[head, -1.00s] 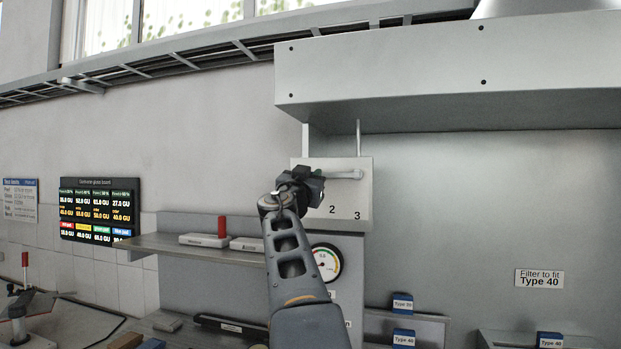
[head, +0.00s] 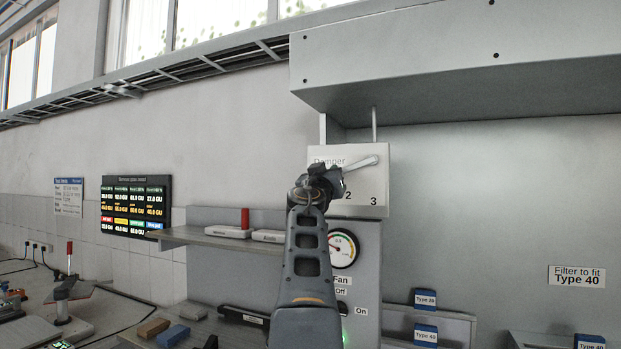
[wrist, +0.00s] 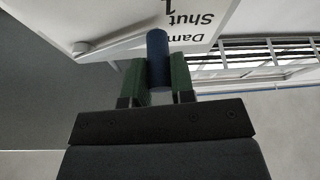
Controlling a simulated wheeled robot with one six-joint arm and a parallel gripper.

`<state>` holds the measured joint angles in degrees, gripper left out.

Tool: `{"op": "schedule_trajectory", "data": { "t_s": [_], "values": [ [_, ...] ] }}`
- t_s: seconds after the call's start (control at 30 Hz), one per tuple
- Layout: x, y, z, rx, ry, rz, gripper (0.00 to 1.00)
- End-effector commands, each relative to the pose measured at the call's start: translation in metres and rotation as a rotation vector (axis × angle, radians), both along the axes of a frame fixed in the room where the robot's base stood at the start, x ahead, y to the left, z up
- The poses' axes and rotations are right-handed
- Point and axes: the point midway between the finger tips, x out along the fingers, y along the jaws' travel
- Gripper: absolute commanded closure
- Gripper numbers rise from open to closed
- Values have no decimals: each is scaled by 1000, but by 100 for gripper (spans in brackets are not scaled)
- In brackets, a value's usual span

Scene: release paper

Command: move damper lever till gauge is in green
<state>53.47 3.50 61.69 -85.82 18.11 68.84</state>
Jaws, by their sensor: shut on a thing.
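The damper lever (head: 358,164) is a pale arm on a light panel marked "Damper" (head: 376,192), sloping down to the left from its right end. In the wrist view its dark blue handle (wrist: 157,62) stands between my green fingertips, and the pale arm (wrist: 112,44) runs to a pivot at the left. My gripper (head: 325,180) is shut on the handle, which it hides in the head view. "Shut" and "1" (wrist: 180,12) show upside down in the wrist view. The round gauge (head: 342,248) is below the panel; its needle is too small to read surely.
Fan labels "Off" and "On" (head: 360,311) are below the gauge. A shelf (head: 208,239) with a red-topped item juts out left of my arm. A large metal hood (head: 460,65) overhangs the panel. Blue filter boxes (head: 425,299) stand lower right.

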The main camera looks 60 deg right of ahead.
Motion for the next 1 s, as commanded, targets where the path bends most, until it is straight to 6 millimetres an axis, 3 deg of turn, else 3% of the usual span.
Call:
{"op": "schedule_trajectory", "data": {
  "t_s": [0.27,0.3,0.53,0.8,1.0],
  "values": [
    [1,0,0,-1,4,2,100],
    [1,1,0,0,3,2,73],
    [2,1,0,-1,2,3,52],
    [1,3,-1,-1,1,4,52],
    [-6,26,-15,-3,-1,6,52]
  ]
}}
